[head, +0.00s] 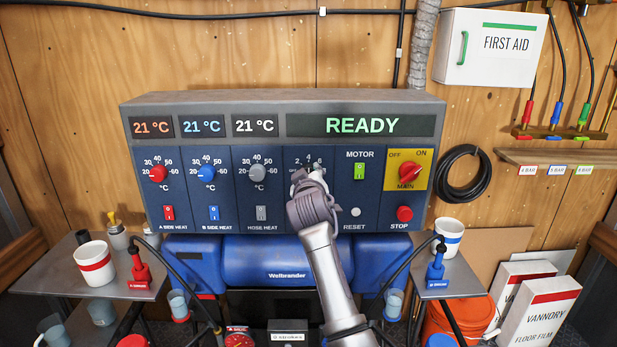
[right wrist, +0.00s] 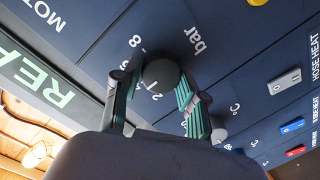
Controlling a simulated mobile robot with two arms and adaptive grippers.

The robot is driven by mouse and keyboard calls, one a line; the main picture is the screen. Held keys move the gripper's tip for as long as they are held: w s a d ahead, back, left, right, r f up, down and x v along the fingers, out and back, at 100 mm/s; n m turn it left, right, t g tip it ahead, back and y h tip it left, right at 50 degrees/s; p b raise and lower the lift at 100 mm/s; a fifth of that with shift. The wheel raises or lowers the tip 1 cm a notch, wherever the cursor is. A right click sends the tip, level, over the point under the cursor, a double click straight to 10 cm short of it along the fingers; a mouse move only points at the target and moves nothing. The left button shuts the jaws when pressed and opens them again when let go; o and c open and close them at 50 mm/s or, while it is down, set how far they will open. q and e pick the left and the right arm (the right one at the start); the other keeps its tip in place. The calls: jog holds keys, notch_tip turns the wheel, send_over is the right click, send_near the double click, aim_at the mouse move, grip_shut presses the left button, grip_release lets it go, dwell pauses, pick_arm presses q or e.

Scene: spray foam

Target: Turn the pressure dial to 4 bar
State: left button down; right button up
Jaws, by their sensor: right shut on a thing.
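The pressure dial sits on the blue control panel (head: 330,212), between the hose heat dial and the motor switch. In the head view my right gripper (head: 308,178) covers most of it; only part of its scale shows above. In the right wrist view the dial is a dark round knob (right wrist: 160,75) with scale numbers and "bar" printed around it. My right gripper (right wrist: 157,88) has one finger on each side of the knob and is shut on it. I cannot make out where the dial's pointer stands. My left gripper is not in view.
Red (head: 158,173), blue (head: 206,172) and grey (head: 257,172) heat dials are to the left. The green motor switch (head: 360,171), red main switch (head: 407,173) and red stop button (head: 405,213) are to the right. The display (head: 361,125) reads READY.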

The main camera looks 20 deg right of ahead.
jog(key=shift+f, duration=0.15)
jog(key=o, duration=1.1)
jog(key=shift+o, duration=0.2)
jog(key=v, duration=1.2)
